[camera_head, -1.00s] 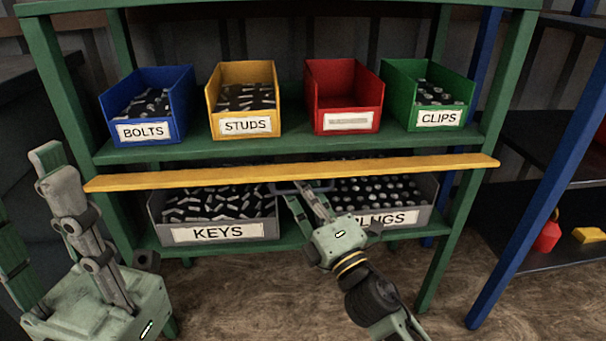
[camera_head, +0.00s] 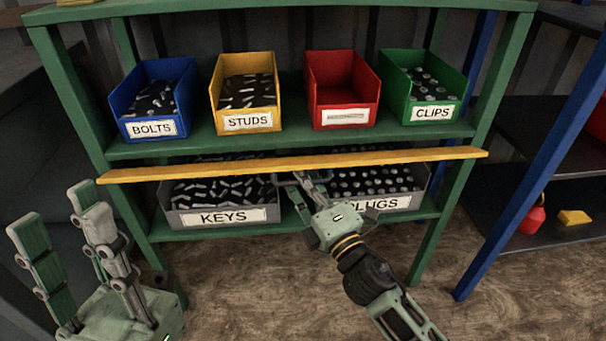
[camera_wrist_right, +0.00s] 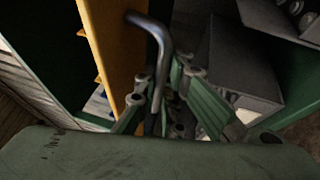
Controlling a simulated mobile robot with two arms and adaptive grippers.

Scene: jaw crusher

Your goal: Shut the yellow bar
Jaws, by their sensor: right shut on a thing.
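The yellow bar (camera_head: 220,169) spans the front of the green rack, just below the middle shelf and in front of the lower bins. It sticks out past both front posts. A bent grey handle (camera_wrist_right: 152,35) joins the bar in the right wrist view. My right gripper (camera_head: 308,177) is at the middle of the bar and shut on this handle, partly hidden by its fingers. In the wrist view the bar (camera_wrist_right: 112,40) runs up the left side. My left gripper (camera_head: 52,212) is open and empty at the lower left, away from the bar.
The green rack (camera_head: 290,142) holds blue, yellow, red and green bins on the middle shelf. The grey KEYS bin (camera_head: 180,221) and PLUGS bin (camera_head: 405,204) stand below, behind the bar. A blue-posted rack (camera_head: 535,180) stands at the right. The floor in front is clear.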

